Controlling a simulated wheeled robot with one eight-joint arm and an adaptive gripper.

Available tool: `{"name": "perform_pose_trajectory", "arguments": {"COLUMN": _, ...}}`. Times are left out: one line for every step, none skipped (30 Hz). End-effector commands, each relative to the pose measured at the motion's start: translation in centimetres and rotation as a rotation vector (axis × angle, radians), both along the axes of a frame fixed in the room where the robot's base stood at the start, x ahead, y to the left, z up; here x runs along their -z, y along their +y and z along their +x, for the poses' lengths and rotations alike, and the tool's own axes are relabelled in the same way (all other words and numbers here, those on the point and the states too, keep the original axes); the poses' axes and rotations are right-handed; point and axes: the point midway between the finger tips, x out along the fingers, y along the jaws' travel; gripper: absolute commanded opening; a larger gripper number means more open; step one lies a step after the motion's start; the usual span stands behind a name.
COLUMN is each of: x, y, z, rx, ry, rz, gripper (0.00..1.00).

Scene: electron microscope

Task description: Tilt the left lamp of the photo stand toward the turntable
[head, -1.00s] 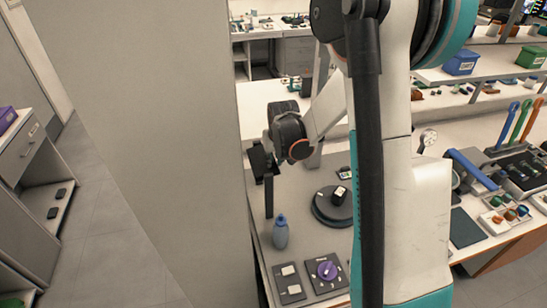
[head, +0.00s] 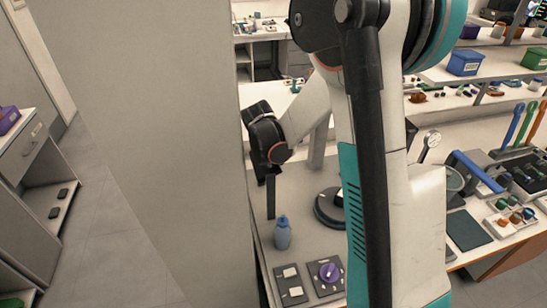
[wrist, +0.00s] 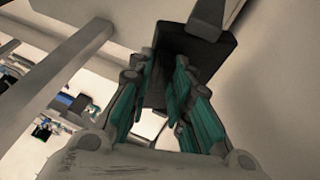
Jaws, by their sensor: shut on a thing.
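The left lamp's dark post (head: 270,198) stands upright at the left of the bench in the head view. Its dark head is mostly hidden there behind my wrist. My gripper (head: 260,170) is at the top of this post, its fingers barely visible. In the wrist view, the teal-padded fingers of my gripper (wrist: 180,88) are shut on the black lamp head (wrist: 198,55). The head's exact tilt cannot be told. The round dark turntable (head: 328,209) lies to the right of the post, partly covered by my arm.
A blue bottle (head: 282,234) stands just in front of the lamp post. A panel with a purple knob (head: 329,271) and a switch panel (head: 290,284) lie nearer. A tall grey wall (head: 150,150) closes off the left side.

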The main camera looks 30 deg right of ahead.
Motion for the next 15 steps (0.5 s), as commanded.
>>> {"name": "perform_pose_trajectory", "arguments": {"x": 0.06, "y": 0.39, "z": 0.08, "rx": -0.002, "ry": -0.002, "rz": 0.008, "gripper": 0.00}}
{"name": "perform_pose_trajectory", "arguments": {"x": 0.06, "y": 0.40, "z": 0.08, "rx": -0.002, "ry": -0.002, "rz": 0.008, "gripper": 0.21}}
{"name": "perform_pose_trajectory", "arguments": {"x": 0.07, "y": 0.40, "z": 0.08, "rx": -0.003, "ry": -0.002, "rz": 0.008, "gripper": 0.30}}
{"name": "perform_pose_trajectory", "arguments": {"x": 0.07, "y": 0.38, "z": 0.07, "rx": -0.003, "ry": -0.002, "rz": 0.008, "gripper": 0.36}}
{"name": "perform_pose_trajectory", "arguments": {"x": 0.06, "y": 0.36, "z": 0.07, "rx": -0.002, "ry": -0.002, "rz": 0.008, "gripper": 0.36}}
{"name": "perform_pose_trajectory", "arguments": {"x": 0.06, "y": 0.32, "z": 0.07, "rx": -0.002, "ry": -0.002, "rz": 0.007, "gripper": 0.36}}
{"name": "perform_pose_trajectory", "arguments": {"x": 0.05, "y": 0.29, "z": 0.06, "rx": -0.002, "ry": -0.002, "rz": 0.007, "gripper": 0.36}}
{"name": "perform_pose_trajectory", "arguments": {"x": 0.05, "y": 0.27, "z": 0.06, "rx": -0.002, "ry": -0.002, "rz": 0.006, "gripper": 0.36}}
{"name": "perform_pose_trajectory", "arguments": {"x": 0.05, "y": 0.23, "z": 0.05, "rx": -0.002, "ry": -0.001, "rz": 0.005, "gripper": 0.36}}
{"name": "perform_pose_trajectory", "arguments": {"x": 0.04, "y": 0.21, "z": 0.05, "rx": -0.002, "ry": -0.001, "rz": 0.004, "gripper": 0.36}}
{"name": "perform_pose_trajectory", "arguments": {"x": 0.04, "y": 0.20, "z": 0.05, "rx": -0.002, "ry": -0.001, "rz": 0.004, "gripper": 0.36}}
{"name": "perform_pose_trajectory", "arguments": {"x": 0.04, "y": 0.18, "z": 0.04, "rx": -0.002, "ry": -0.001, "rz": 0.004, "gripper": 0.36}}
{"name": "perform_pose_trajectory", "arguments": {"x": 0.00, "y": 0.17, "z": 0.04, "rx": -0.002, "ry": -0.001, "rz": 0.004, "gripper": 0.36}}
{"name": "perform_pose_trajectory", "arguments": {"x": -0.06, "y": 0.16, "z": 0.03, "rx": -0.002, "ry": -0.001, "rz": 0.004, "gripper": 0.36}}
{"name": "perform_pose_trajectory", "arguments": {"x": -0.23, "y": 0.15, "z": 0.02, "rx": -0.002, "ry": -0.001, "rz": 0.004, "gripper": 0.36}}
